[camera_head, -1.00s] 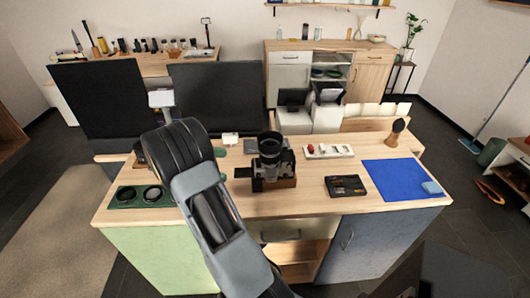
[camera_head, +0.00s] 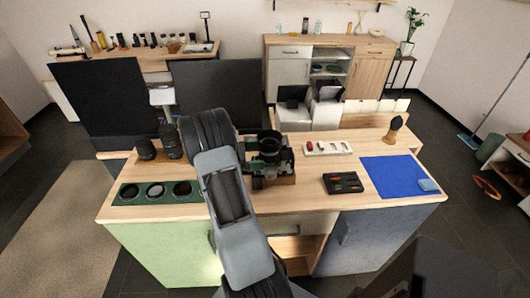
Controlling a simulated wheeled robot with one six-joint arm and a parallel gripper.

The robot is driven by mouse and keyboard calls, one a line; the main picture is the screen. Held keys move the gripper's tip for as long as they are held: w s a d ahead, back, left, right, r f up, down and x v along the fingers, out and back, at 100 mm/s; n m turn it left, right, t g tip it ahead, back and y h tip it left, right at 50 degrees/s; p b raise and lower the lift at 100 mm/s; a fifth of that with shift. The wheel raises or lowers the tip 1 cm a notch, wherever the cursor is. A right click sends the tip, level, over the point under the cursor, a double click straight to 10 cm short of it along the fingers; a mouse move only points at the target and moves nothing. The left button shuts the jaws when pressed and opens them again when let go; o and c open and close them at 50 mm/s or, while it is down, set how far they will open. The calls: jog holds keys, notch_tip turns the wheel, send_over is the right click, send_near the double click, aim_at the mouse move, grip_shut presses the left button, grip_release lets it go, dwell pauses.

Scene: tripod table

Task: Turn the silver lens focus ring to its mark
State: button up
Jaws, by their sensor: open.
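A camera with a large black lens (camera_head: 268,146) stands upright on a low wooden block (camera_head: 272,181) at the middle of the workbench (camera_head: 300,197). I cannot make out the silver focus ring or its mark at this size. My arm rises from the bottom of the view and passes just left of the camera, covering its left side.
Left of my arm are two black lenses (camera_head: 146,149) and a green tray (camera_head: 127,199) with three round filters. Right of the camera are a white tray (camera_head: 327,148), a black case (camera_head: 343,183), a blue mat (camera_head: 398,177) and a brush (camera_head: 394,128). The bench front is mostly clear.

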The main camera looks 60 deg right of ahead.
jog(key=shift+x, duration=1.45)
